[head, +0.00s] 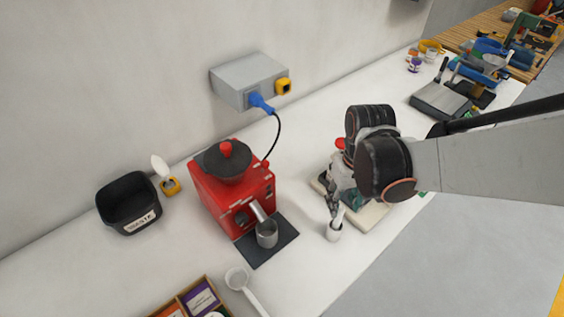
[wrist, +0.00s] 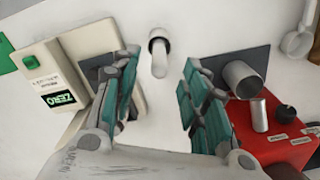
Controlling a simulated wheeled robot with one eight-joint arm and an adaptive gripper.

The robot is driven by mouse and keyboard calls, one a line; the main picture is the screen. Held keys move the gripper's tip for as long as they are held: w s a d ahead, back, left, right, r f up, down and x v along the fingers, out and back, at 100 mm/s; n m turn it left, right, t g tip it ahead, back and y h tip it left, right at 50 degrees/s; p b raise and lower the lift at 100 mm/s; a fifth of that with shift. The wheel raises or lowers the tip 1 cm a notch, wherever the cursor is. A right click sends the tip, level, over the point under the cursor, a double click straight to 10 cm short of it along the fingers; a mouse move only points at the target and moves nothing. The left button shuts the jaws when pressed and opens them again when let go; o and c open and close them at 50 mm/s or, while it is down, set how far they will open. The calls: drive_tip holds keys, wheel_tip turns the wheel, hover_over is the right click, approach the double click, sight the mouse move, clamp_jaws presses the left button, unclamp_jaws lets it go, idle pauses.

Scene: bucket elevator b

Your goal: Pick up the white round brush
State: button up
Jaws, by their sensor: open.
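A small white round piece with a white stem, which looks like the white round brush (head: 335,229), stands on the white counter in front of my gripper in the head view. In the wrist view the brush (wrist: 160,62) shows as a white cylinder with a dark ring at its top end. My gripper (head: 337,194) is open and points down over the counter. In the wrist view its teal-padded fingers (wrist: 160,72) are spread wide, with the brush in the gap between them. I see no contact between fingers and brush. How far below the fingertips it stands is unclear.
A red grinder (head: 232,190) with a metal cup (head: 267,235) on a dark mat stands left of the brush. A white scoop (head: 238,280) lies near the front. A black waste bin (head: 130,203) stands far left.

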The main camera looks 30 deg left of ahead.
sight(338, 218)
drive_tip(key=f+b, duration=0.4)
drive_tip(key=f, duration=0.4)
drive_tip(key=shift+a+f+b, duration=0.15)
drive_tip(key=shift+a+b, duration=0.05)
drive_tip(key=shift+b, duration=0.1)
drive_tip(key=shift+c, duration=0.2)
drive_tip(key=c, duration=0.4)
clamp_jaws()
